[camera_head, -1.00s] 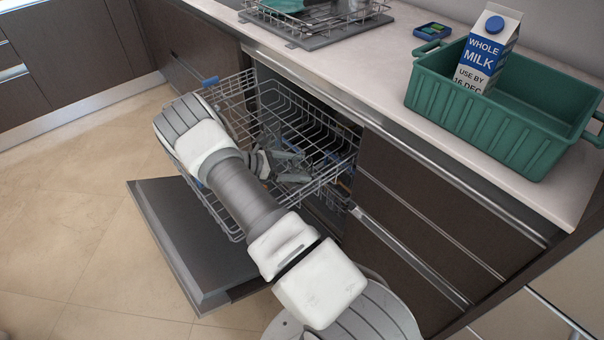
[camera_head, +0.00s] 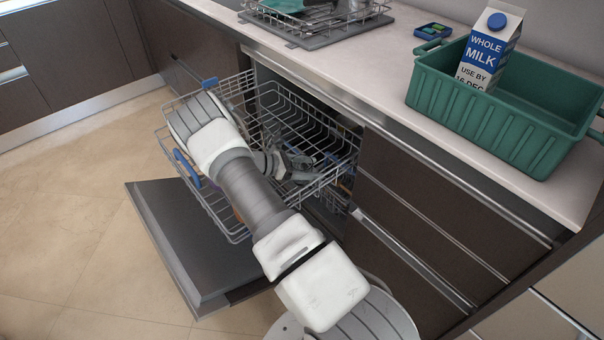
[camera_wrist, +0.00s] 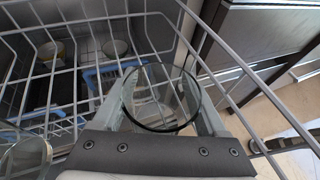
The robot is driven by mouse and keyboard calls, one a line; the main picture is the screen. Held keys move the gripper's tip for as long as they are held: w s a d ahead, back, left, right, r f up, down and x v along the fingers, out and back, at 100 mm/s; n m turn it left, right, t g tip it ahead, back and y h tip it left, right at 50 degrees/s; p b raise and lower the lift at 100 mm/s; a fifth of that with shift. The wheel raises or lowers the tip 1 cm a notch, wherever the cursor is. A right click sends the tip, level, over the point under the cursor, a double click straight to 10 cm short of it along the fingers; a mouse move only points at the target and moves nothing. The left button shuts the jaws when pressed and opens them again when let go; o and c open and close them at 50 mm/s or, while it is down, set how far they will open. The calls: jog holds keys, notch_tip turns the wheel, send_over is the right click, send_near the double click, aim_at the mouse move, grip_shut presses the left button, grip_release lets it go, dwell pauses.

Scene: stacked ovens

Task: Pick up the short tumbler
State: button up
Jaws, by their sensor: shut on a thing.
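A short clear glass tumbler (camera_wrist: 160,97) sits between the fingers of my gripper (camera_wrist: 158,95) in the wrist view, with its round rim facing the camera. My gripper is shut on the tumbler, one finger on each side. In the head view my gripper (camera_head: 295,165) is over the upper rack of the open dishwasher, near its right side. The tumbler is hard to make out there. The wire rack (camera_head: 225,222) is pulled out, and its wires pass close around the gripper in the wrist view.
Another clear glass (camera_wrist: 25,155) stands at the lower left of the wrist view. Cups (camera_wrist: 115,48) show below the rack wires. The dishwasher door (camera_head: 190,250) is open. A green bin (camera_head: 480,125) with a milk carton (camera_head: 490,50) stands on the counter.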

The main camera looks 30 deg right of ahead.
jog(key=shift+c, duration=0.9)
